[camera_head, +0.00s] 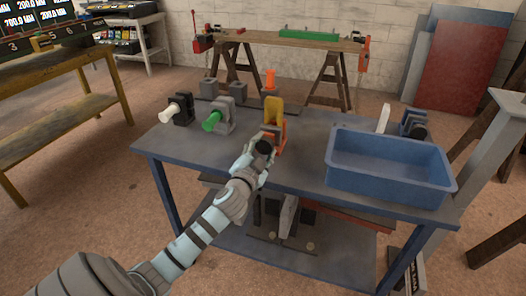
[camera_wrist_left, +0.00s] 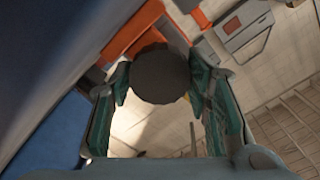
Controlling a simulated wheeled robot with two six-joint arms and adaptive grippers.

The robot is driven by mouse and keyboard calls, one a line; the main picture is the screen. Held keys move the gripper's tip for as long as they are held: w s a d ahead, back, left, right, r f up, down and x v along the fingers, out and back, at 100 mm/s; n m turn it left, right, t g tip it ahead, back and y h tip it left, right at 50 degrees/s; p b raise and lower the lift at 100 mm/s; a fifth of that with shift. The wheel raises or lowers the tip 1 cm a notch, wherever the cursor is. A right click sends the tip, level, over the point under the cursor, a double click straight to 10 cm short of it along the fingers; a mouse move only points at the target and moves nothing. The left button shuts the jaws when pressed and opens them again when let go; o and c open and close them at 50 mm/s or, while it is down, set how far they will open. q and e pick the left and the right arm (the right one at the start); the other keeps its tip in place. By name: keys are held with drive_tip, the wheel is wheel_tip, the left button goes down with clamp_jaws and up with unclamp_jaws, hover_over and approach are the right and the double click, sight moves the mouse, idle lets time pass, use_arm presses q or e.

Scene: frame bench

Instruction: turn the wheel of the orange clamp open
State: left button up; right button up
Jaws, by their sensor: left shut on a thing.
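The fingers hide part of the wheel's rim in the head view. My right gripper is not in view.
A blue bin (camera_head: 390,185) stands to the right. Some bench top is bare between clamp and bin.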

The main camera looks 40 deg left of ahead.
use_arm(q)
drive_tip(key=shift+n+b, duration=0.45)
drive_tip(key=shift+n, duration=1.15)
drive_tip(key=o, duration=1.2)
drive_tip(key=shift+s, duration=0.15)
drive_tip(key=v, duration=1.1)
drive_tip(key=shift+s+d, duration=0.2)
drive_tip(key=shift+s, duration=0.15)
